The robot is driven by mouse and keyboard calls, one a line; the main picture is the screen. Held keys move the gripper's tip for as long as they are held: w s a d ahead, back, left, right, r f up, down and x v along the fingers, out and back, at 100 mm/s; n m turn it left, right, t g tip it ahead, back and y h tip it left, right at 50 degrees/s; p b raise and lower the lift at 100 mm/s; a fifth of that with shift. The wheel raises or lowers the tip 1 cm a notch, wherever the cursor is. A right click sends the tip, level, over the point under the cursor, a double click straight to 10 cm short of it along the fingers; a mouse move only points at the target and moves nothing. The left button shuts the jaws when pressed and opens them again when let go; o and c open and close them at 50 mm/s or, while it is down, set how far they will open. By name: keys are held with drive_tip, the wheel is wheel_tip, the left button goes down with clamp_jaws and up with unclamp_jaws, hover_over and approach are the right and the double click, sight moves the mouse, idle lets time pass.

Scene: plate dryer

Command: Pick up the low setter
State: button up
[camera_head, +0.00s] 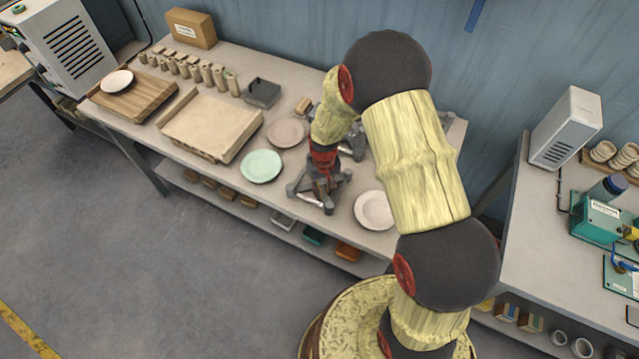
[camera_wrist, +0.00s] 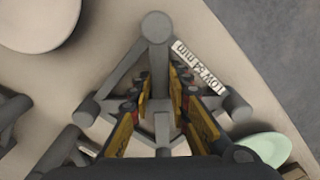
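The low setter (camera_wrist: 157,28) is a grey three-armed stand with round knobs at its ends. Its white label, upside down in the wrist view, starts with "LOW". In the head view the setter (camera_head: 328,208) stands near the front edge of the table, its middle hidden under my gripper (camera_head: 322,170). In the wrist view my gripper (camera_wrist: 160,85) points down over the setter's middle, with one yellow-and-black finger on each side of its central part. The fingers are apart, with a gap between them. I cannot tell whether either finger touches the setter.
A white plate (camera_head: 374,210) lies right of the setter, a mint plate (camera_head: 261,166) left, and a pinkish plate (camera_head: 286,132) behind left. Other grey stand parts (camera_head: 357,143) show behind my arm, also at the wrist view's left edge (camera_wrist: 12,108). A slab (camera_head: 212,123) lies farther left.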

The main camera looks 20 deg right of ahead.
clamp_jaws()
drive_tip(key=shift+w+r, duration=0.1)
idle(0.4)
